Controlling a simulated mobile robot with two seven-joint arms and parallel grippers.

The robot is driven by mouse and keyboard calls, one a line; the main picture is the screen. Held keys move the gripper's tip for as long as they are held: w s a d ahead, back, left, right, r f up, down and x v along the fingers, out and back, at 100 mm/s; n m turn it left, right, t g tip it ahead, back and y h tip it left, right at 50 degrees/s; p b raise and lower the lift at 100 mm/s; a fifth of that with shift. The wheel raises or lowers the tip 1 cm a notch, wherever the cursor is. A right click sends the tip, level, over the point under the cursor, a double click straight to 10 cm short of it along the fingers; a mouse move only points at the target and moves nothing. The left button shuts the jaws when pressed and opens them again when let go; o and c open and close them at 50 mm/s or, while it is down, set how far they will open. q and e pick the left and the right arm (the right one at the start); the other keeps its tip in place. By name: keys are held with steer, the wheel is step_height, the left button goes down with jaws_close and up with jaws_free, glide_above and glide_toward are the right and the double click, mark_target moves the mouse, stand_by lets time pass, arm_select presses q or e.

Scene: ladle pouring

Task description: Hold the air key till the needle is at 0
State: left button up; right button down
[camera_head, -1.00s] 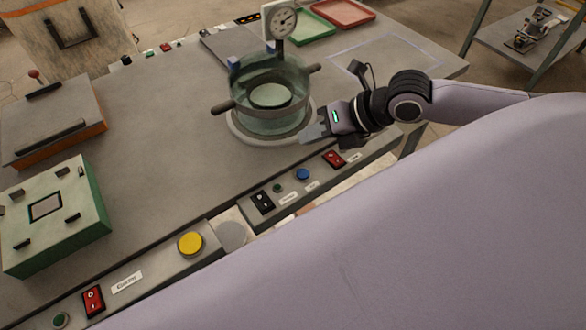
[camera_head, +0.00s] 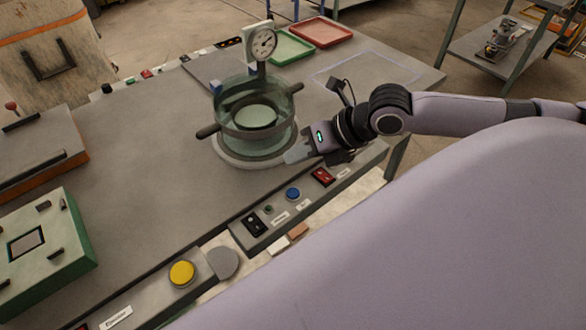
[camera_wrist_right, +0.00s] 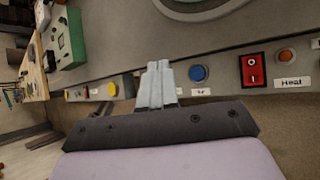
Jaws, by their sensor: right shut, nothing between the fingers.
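The blue button (camera_head: 293,194) sits on the front panel of the table, with a small label below it; its label looks like "Air" in the right wrist view, where the button (camera_wrist_right: 198,73) also shows. The dial gauge (camera_head: 263,43) stands on a post behind the glass vessel (camera_head: 254,120); its needle is too small to read. My right gripper (camera_head: 293,156) is shut and empty, by the vessel's base ring and above the panel. In the right wrist view its fingertips (camera_wrist_right: 157,68) appear just left of the blue button, and I see no contact. My left gripper is out of view.
A red rocker switch (camera_head: 322,177), a green button (camera_head: 268,209) and a black switch (camera_head: 254,222) share the panel. A yellow button (camera_head: 182,273) is farther left. The vessel's side handle (camera_head: 208,131) juts out. Green and red trays (camera_head: 322,32) lie at the back.

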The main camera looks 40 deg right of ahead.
steer(key=b, duration=0.6)
glide_above(297, 192)
step_height(297, 192, down, 7)
steer(key=shift+s+r, duration=0.1)
steer(key=shift+r, duration=0.05)
steer(key=shift+f+b, duration=0.35)
steer(key=shift+f, duration=0.2)
steer(key=shift+f, duration=0.1)
stand_by(1.0)
steer(key=shift+f, duration=0.35)
steer(key=shift+f, duration=0.4)
stand_by(2.7)
steer(key=shift+r+p, duration=0.8)
